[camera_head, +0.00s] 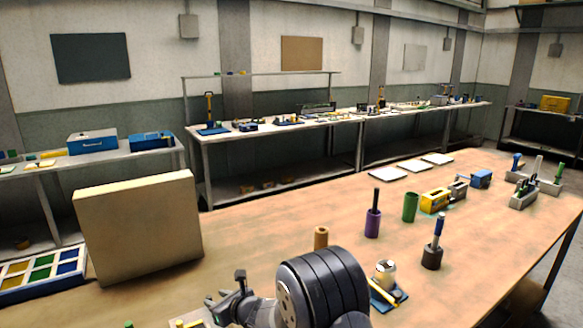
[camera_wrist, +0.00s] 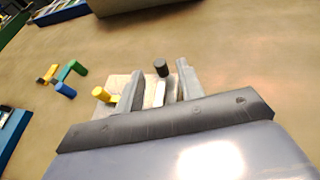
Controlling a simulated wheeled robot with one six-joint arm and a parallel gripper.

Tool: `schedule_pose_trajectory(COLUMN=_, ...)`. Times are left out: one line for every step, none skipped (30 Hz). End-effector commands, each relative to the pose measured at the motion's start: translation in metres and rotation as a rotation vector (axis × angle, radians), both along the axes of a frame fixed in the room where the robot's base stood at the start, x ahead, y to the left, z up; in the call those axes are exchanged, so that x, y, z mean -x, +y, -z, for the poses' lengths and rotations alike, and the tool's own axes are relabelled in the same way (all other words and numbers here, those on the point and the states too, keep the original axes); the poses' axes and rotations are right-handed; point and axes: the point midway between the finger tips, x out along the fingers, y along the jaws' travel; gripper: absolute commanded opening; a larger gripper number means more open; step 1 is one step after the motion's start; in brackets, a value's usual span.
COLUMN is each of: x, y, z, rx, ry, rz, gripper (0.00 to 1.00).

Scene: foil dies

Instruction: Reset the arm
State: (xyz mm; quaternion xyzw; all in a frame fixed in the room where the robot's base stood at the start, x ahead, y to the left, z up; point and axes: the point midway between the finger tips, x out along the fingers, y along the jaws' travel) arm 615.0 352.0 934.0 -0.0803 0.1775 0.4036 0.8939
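My gripper (camera_wrist: 160,72) shows in the wrist view with its two grey fingers spread apart. A pale board (camera_wrist: 118,84) lies under and beyond the fingers. A dark round-topped peg (camera_wrist: 160,68) and a narrow pale piece (camera_wrist: 159,94) show in the gap between the fingers, and neither finger visibly touches them. A yellow peg (camera_wrist: 104,95) stands left of the left finger. In the head view my gripper (camera_head: 222,304) is low at the bottom centre, over the near part of the wooden table (camera_head: 260,262), partly hidden by my dark wrist.
A tan upright panel (camera_head: 138,228) stands left on the table. Green, blue and yellow pieces (camera_wrist: 68,75) lie left in the wrist view.

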Motion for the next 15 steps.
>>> schedule_pose_trajectory(x=0.005, y=-0.006, z=-0.002, rx=0.0, ry=-0.001, rz=0.002, gripper=0.36)
schedule_pose_trajectory(x=0.007, y=-0.009, z=-0.004, rx=0.001, ry=-0.001, rz=0.002, gripper=0.36)
schedule_pose_trajectory(x=0.011, y=-0.013, z=-0.006, rx=0.0, ry=-0.001, rz=0.002, gripper=0.36)
schedule_pose_trajectory(x=0.013, y=-0.016, z=-0.008, rx=0.0, ry=-0.001, rz=0.002, gripper=0.36)
schedule_pose_trajectory(x=0.016, y=-0.019, z=-0.01, rx=-0.001, ry=-0.002, rz=0.002, gripper=0.36)
schedule_pose_trajectory(x=0.02, y=-0.023, z=-0.012, rx=-0.001, ry=-0.002, rz=0.001, gripper=0.36)
schedule_pose_trajectory(x=0.022, y=-0.026, z=-0.014, rx=-0.001, ry=-0.002, rz=0.001, gripper=0.36)
schedule_pose_trajectory(x=0.025, y=-0.029, z=-0.015, rx=-0.001, ry=-0.002, rz=0.001, gripper=0.36)
schedule_pose_trajectory(x=0.028, y=-0.033, z=-0.017, rx=0.0, ry=-0.001, rz=0.001, gripper=0.36)
schedule_pose_trajectory(x=0.031, y=-0.036, z=-0.019, rx=0.0, ry=-0.001, rz=0.002, gripper=0.36)
schedule_pose_trajectory(x=0.033, y=-0.039, z=-0.02, rx=0.0, ry=-0.001, rz=0.002, gripper=0.36)
schedule_pose_trajectory(x=0.033, y=-0.038, z=-0.02, rx=0.001, ry=0.001, rz=0.0, gripper=0.36)
schedule_pose_trajectory(x=0.029, y=-0.033, z=-0.018, rx=0.0, ry=0.002, rz=-0.001, gripper=0.36)
schedule_pose_trajectory(x=0.027, y=-0.029, z=-0.017, rx=0.0, ry=0.001, rz=-0.002, gripper=0.36)
schedule_pose_trajectory(x=0.023, y=-0.025, z=-0.015, rx=0.0, ry=0.001, rz=-0.002, gripper=0.36)
